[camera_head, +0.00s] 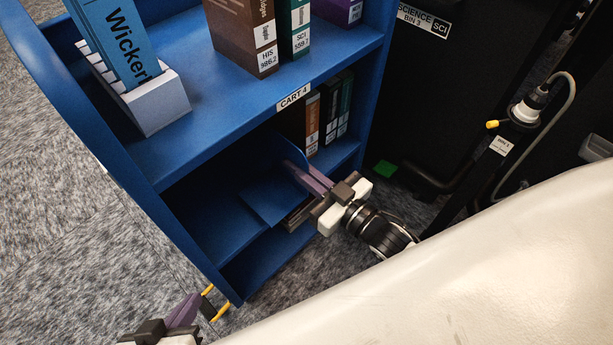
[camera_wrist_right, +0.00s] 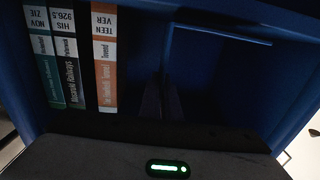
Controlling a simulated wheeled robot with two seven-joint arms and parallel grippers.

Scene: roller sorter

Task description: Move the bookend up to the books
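The blue bookend stands on the lower shelf of the blue cart; its upright plate (camera_head: 282,150) has a rounded top and its flat base (camera_head: 268,203) reaches left. My right gripper (camera_head: 305,178) has its purple fingers close together at the upright's front edge. In the right wrist view the fingers (camera_wrist_right: 160,100) look shut on this thin plate, in dim light. The books, orange (camera_head: 312,125), dark and green, stand to the right of the bookend, with a gap. In the wrist view the orange book (camera_wrist_right: 106,60) appears left of the fingers. My left gripper (camera_head: 185,312) is partly visible, low at the left; its opening is unclear.
The upper shelf (camera_head: 225,105) overhangs the bookend and holds a white holder (camera_head: 158,102) with a blue book, plus brown and green books. A few items (camera_head: 298,214) lie low beneath the right gripper. Black bins stand right of the cart.

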